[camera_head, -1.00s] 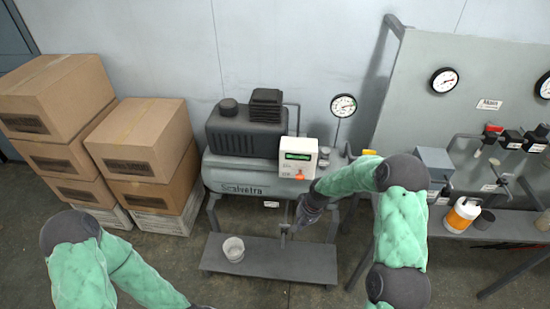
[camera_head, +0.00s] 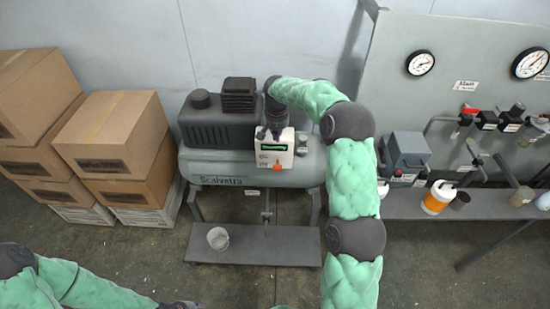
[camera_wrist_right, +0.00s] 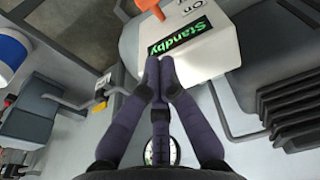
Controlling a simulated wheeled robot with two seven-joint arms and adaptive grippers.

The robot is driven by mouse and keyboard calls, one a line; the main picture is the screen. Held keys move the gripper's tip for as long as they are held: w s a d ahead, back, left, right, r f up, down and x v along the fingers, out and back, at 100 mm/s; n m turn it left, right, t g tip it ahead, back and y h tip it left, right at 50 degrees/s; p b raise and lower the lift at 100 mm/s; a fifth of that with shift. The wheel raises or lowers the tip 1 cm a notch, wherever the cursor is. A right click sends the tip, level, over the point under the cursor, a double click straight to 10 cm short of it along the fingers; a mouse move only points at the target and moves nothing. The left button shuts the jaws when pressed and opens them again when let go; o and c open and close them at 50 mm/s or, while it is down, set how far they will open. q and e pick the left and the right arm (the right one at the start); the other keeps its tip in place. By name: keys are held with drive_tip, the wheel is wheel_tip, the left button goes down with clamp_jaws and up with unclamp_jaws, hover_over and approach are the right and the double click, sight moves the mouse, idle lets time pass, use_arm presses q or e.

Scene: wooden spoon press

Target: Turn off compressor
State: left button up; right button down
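The compressor is a grey tank (camera_head: 225,169) with a dark motor block (camera_head: 218,130) on top. Its white control box (camera_head: 266,158) has a green display and an orange knob (camera_head: 277,167) on the front. In the right wrist view the display (camera_wrist_right: 180,36) reads "Standby", and the orange knob (camera_wrist_right: 146,6) is at the top edge. My right gripper (camera_head: 272,133) is at the top of the control box. In the wrist view its fingertips (camera_wrist_right: 160,63) are together with nothing between them, close by the box; contact is unclear. My left gripper (camera_head: 182,305) is partly cut off at the bottom edge.
Cardboard boxes (camera_head: 125,135) are stacked left of the compressor. A bench (camera_head: 400,204) with a gauge panel (camera_head: 470,90) stands right. Floor in front is clear.

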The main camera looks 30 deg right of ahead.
drive_tip(key=b, duration=0.3)
hover_over(277, 165)
wheel_tip(277, 165, down, 12)
drive_tip(key=shift+w+f, duration=0.15)
drive_tip(key=shift+s+a+f, duration=0.15)
drive_tip(key=shift+s+f, duration=0.1)
drive_tip(key=shift+f, duration=0.45)
